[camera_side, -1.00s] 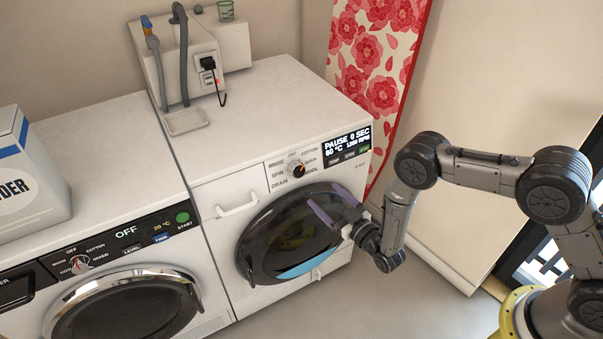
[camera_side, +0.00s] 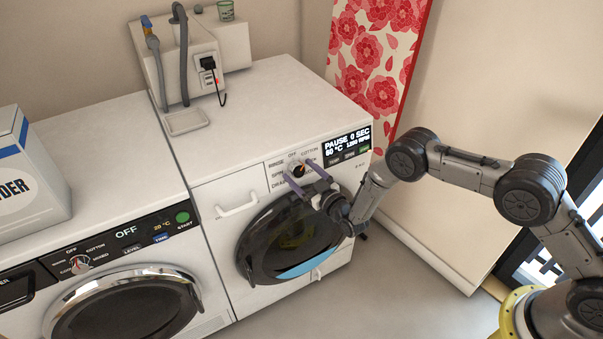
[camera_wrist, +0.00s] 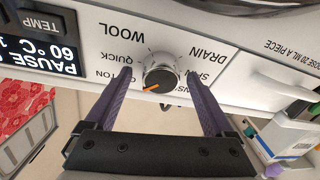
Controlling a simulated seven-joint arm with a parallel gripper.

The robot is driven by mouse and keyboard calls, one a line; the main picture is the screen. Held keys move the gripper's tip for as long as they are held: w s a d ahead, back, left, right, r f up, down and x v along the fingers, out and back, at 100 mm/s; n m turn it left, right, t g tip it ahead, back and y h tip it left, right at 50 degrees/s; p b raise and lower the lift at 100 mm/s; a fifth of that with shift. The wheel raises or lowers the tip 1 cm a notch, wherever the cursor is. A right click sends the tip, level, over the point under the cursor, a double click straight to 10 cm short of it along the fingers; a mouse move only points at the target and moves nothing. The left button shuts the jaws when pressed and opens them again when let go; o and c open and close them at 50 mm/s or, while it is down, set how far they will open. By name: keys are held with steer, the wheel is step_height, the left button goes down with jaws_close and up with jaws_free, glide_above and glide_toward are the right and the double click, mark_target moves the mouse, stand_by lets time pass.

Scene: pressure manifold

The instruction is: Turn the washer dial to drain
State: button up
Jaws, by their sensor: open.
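The washer dial (camera_side: 298,169) is a round knob on the white front panel of the right-hand machine, with printed settings around it. In the wrist view, which is upside down, the dial (camera_wrist: 161,77) shows an orange mark pointing left and slightly down, toward the partly hidden COTTON label. The DRAIN label (camera_wrist: 208,55) is at the upper right there. My gripper (camera_side: 302,174) is open, with its purple fingers reaching toward the panel. In the wrist view its fingers (camera_wrist: 160,80) lie on either side of the dial, with gaps between. Contact cannot be told.
The machine's dark round door (camera_side: 285,240) is below my gripper. A display (camera_side: 346,141) is right of the dial, and a white drawer handle (camera_side: 237,207) is left. A second machine (camera_side: 120,275) stands at left with its own dial.

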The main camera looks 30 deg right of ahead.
steer(key=shift+c, duration=0.2)
steer(key=c, duration=1.3)
